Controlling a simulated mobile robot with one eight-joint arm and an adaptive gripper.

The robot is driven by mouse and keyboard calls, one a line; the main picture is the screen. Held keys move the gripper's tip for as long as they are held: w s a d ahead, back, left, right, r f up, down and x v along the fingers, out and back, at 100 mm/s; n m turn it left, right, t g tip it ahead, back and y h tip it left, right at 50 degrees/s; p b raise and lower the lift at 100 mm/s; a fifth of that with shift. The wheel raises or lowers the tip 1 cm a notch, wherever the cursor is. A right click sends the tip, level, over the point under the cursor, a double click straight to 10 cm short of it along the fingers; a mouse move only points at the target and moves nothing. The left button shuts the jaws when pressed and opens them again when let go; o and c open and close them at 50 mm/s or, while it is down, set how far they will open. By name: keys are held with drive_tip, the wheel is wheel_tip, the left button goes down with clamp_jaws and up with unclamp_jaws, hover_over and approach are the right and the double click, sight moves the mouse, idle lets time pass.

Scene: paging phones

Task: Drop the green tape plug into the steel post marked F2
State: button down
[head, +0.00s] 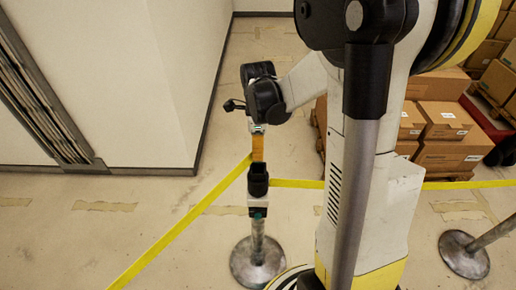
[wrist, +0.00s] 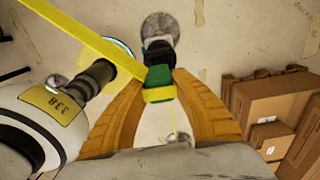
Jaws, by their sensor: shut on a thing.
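My gripper (head: 258,157) points down, with its orange fingers right above the black head (head: 258,181) of a steel post (head: 258,248). In the wrist view, the fingers are shut on the green tape plug (wrist: 158,77), which has yellow tape on it. The black post head (wrist: 158,52) shows just beyond the plug, close to it or touching; I cannot tell whether the plug is inside it. The post carries a white label (head: 258,199), too small to read, above a green band. The plug is hidden in the head view.
Yellow tape (head: 190,217) runs down to the left from near my gripper; another stretch (head: 297,184) runs right, passing behind my arm. A second steel post (head: 466,254) leans into view at the right. Cardboard boxes (head: 448,120) stand at the back right. A white wall (head: 130,80) is at the left.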

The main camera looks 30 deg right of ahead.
sight(258, 164)
drive_tip(key=shift+f+b, duration=2.2)
drive_tip(key=shift+f, duration=0.65)
drive_tip(key=shift+f+b, duration=0.55)
drive_tip(key=c, duration=1.4)
unclamp_jaws()
drive_tip(key=shift+c, duration=0.2)
drive_tip(key=shift+r, duration=0.1)
wheel_tip(258, 164, up, 11)
drive_tip(key=p, duration=0.8)
